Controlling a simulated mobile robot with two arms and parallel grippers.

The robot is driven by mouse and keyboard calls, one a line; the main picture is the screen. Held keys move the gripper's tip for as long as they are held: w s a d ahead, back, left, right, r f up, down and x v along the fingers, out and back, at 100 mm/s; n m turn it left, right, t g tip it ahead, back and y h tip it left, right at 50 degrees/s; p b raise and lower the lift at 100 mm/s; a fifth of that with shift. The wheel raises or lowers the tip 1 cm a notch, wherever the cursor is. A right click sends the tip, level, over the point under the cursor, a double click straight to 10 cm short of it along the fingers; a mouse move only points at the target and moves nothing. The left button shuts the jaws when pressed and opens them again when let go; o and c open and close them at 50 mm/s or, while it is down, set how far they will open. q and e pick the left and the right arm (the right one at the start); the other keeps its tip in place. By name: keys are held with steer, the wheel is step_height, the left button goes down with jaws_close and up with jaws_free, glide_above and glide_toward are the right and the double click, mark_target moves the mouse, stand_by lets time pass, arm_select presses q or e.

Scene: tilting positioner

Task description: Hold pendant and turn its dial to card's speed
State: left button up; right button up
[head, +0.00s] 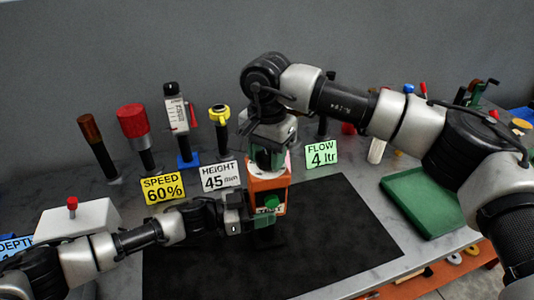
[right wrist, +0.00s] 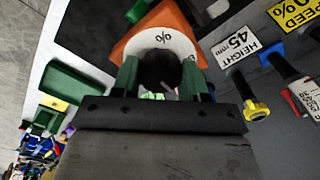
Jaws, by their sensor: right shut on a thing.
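The orange pendant (head: 280,182) is near the middle of the head view, over the black mat, with a green button (head: 271,202) low on its front. My left gripper (head: 258,214) reaches in from the left and is closed at its lower part. My right gripper (head: 267,152) is above, its green fingers shut on the black dial knob (right wrist: 160,70). A white dial face marked % (right wrist: 160,40) surrounds the knob in the right wrist view. The fingers hide most scale marks, so the setting cannot be read. The yellow speed card (head: 163,188) reads 60%.
A white height card (head: 220,176) reads 45 and a green flow card (head: 322,154) reads 4 ltr. Several upright tools stand behind the cards. A green tray (head: 432,193) lies at the right. The black mat (head: 340,240) is clear around the pendant.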

mark_target(267, 155)
arm_select(q)
steer(key=shift+a, duration=0.1)
arm_select(e)
steer(key=shift+w+d+r, duration=0.1)
steer(key=o, duration=0.9)
steer(key=shift+o, duration=0.2)
step_height(267, 155, up, 12)
arm_select(q)
steer(key=o, duration=1.4)
steer(key=shift+f, duration=0.1)
